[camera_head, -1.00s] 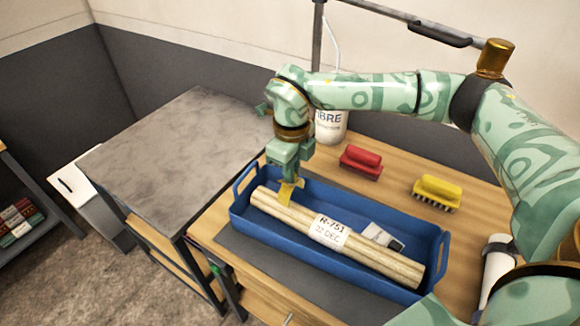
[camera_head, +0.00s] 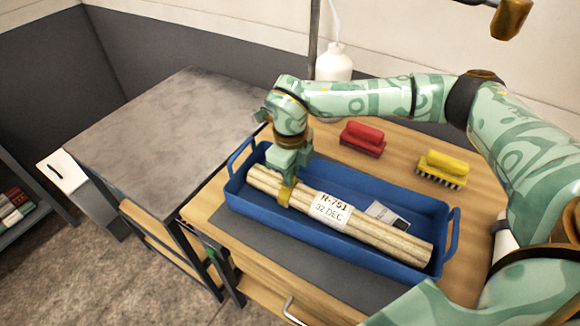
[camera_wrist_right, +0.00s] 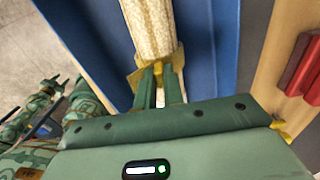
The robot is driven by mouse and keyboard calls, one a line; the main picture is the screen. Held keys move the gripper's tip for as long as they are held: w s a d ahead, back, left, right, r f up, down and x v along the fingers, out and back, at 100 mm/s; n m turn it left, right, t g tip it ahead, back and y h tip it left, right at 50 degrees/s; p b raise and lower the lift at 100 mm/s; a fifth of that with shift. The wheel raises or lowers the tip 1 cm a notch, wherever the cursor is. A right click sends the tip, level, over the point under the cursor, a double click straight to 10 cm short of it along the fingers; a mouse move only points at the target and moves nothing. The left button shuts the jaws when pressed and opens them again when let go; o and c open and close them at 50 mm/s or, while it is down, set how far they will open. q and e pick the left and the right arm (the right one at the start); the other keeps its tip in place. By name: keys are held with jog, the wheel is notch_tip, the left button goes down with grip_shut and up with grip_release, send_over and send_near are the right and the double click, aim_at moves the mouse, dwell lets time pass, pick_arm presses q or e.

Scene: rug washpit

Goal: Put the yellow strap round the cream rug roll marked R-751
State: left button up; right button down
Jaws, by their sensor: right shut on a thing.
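The cream rug roll (camera_head: 385,236) lies lengthwise in a blue tray (camera_head: 238,196), its white label (camera_head: 331,210) reading R-751 facing up. The yellow strap (camera_head: 286,196) sits across the roll, left of the label. My right gripper (camera_head: 287,180) points down and is shut on the strap at the top of the roll. In the right wrist view, the strap (camera_wrist_right: 138,75) shows beside the right fingers (camera_wrist_right: 160,88) against the roll. The roll's underside is hidden, so I cannot tell whether the strap closes beneath it. Part of my left arm shows small in the wrist view.
A grey-and-white item (camera_head: 385,215) lies in the tray behind the roll. A red brush (camera_head: 363,138) and a yellow brush (camera_head: 442,170) stand on the wooden bench behind the tray. A white bottle (camera_head: 334,64) stands at the back. The grey tabletop (camera_head: 165,135) at left is clear.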

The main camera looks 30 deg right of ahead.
jog(key=shift+f, duration=0.15)
jog(key=c, duration=1.4)
grip_release()
jog(key=shift+c, duration=0.2)
